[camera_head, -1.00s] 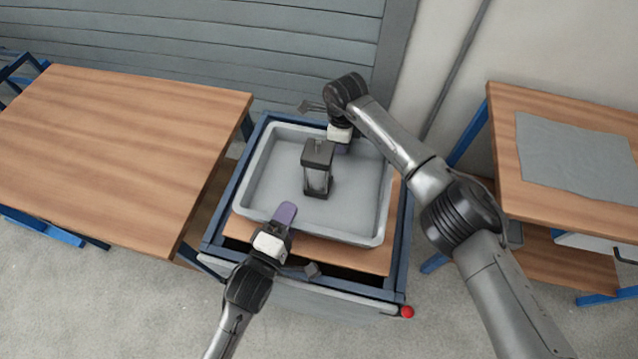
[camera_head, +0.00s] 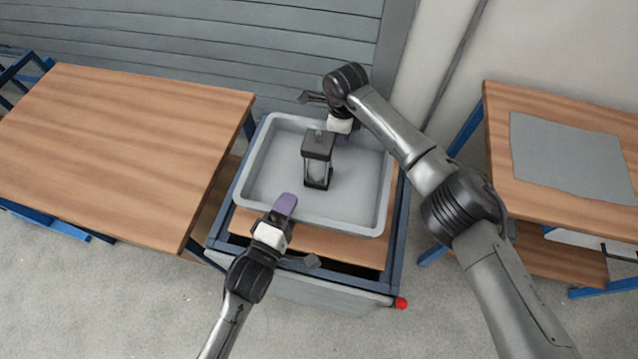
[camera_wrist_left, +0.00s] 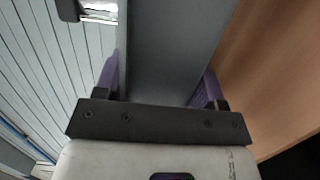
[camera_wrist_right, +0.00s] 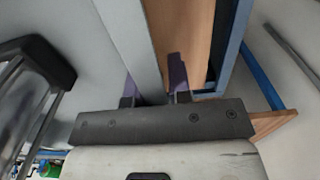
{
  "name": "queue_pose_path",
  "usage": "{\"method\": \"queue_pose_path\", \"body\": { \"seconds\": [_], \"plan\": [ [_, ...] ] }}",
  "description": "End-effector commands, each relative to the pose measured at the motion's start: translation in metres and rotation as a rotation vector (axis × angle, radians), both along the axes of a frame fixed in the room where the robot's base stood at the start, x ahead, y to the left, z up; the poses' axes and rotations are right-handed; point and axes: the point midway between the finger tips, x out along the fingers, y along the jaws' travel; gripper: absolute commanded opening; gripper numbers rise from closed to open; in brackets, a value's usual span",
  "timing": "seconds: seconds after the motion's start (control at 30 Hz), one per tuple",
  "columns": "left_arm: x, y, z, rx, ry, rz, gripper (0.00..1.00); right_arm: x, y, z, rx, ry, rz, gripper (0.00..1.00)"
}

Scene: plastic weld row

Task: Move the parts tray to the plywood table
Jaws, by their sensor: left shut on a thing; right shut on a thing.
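The parts tray (camera_head: 350,208) is a shallow grey rectangular tray over the wood-topped cart in the middle of the head view. A dark block-like fixture with clear sides (camera_head: 318,165) stands upright in it. My left gripper (camera_head: 284,206) is shut on the near wall of the tray, toward its left end. The left wrist view shows the wall (camera_wrist_left: 165,50) between the purple fingers. My right gripper (camera_head: 338,136) is shut on the far wall; the right wrist view shows that wall (camera_wrist_right: 130,40) at its fingers. Which wood-topped table is the plywood one is unclear.
A bare wood-topped table (camera_head: 120,140) stands left of the cart. Another table (camera_head: 500,150) on the right carries a grey sheet (camera_head: 565,155). The cart (camera_head: 320,245) has a blue frame and a red button (camera_head: 401,303). A grey slatted shutter (camera_head: 250,50) is behind.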

Motion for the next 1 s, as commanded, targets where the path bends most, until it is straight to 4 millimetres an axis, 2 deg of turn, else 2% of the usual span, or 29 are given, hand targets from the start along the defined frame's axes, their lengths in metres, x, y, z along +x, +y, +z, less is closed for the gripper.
{"method": "queue_pose_path", "body": {
  "seconds": [0.03, 0.23, 0.57, 1.0],
  "plan": [
    [0.000, -0.001, 0.008, -0.009, -0.018, -0.002, 0.29, 0.000, -0.001, 0.000, -0.004, -0.002, -0.002, 0.00],
    [0.000, -0.001, 0.010, -0.009, -0.019, -0.002, 0.29, 0.000, -0.001, 0.002, -0.004, -0.002, -0.002, 0.00],
    [0.000, -0.001, 0.027, -0.010, -0.019, -0.002, 0.29, 0.000, -0.001, 0.018, -0.002, -0.001, -0.002, 0.00],
    [-0.018, -0.001, 0.039, -0.011, -0.018, -0.002, 0.29, -0.016, -0.001, 0.032, -0.001, -0.004, -0.002, 0.00]
  ]
}}
